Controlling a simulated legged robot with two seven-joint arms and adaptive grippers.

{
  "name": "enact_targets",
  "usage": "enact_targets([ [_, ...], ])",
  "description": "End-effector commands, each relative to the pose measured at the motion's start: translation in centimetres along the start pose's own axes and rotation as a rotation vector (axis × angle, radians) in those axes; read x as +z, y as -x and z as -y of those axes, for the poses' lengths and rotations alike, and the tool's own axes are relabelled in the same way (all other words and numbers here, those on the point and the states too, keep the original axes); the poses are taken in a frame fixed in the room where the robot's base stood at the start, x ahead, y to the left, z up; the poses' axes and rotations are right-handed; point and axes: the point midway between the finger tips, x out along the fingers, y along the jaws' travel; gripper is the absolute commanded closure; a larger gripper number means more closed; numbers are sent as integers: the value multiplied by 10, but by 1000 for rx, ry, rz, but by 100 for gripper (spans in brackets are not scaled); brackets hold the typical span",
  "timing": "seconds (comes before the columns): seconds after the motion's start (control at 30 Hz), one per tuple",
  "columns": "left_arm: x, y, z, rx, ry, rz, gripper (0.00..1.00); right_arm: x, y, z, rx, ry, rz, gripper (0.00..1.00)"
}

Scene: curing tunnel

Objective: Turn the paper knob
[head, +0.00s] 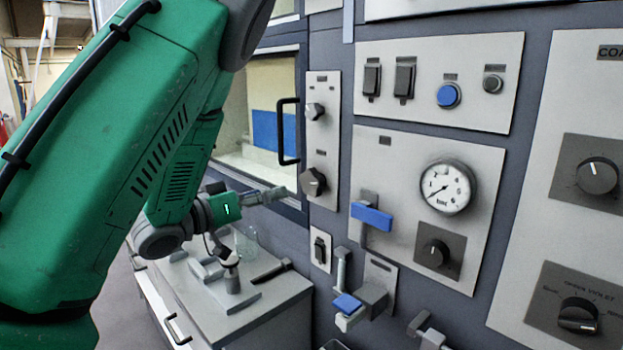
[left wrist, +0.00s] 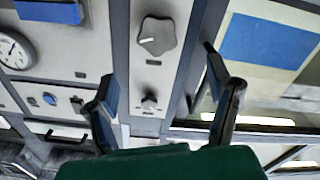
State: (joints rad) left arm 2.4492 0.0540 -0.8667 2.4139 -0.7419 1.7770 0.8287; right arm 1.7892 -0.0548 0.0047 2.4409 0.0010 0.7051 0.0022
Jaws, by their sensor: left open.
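Two dark knobs sit on a narrow light panel (head: 321,84) right of the window, with labels too small to read, so I cannot tell which is the paper knob. The lower knob (head: 313,182) is lobed; it shows large with a white pointer mark in the left wrist view (left wrist: 157,36). The upper knob (head: 314,111) is smaller; it also shows in the left wrist view (left wrist: 149,102). My left gripper (head: 272,194) is just left of the lower knob; in the left wrist view (left wrist: 163,80) its fingers are spread, with nothing between them. My right gripper is out of view.
A black door handle (head: 287,131) stands out close left of the panel. Blue levers (head: 371,216) and a gauge (head: 447,187) are to the right. A grey cabinet (head: 235,310) with tools on top is below. More knobs (head: 597,176) are at far right.

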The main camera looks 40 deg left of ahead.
Motion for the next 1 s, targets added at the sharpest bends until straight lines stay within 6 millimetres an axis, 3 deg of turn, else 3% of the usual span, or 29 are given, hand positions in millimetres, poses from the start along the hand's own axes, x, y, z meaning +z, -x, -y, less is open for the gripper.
enact_targets([
  [0.3,0,-67,-2,3,-5,2,26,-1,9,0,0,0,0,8],
  [0.5,0,-101,-1,1,-4,1,26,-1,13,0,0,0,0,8],
  [0.7,0,-117,0,-1,-1,0,26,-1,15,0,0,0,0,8],
  [1.0,0,-120,0,-2,-1,0,26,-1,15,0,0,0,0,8],
])
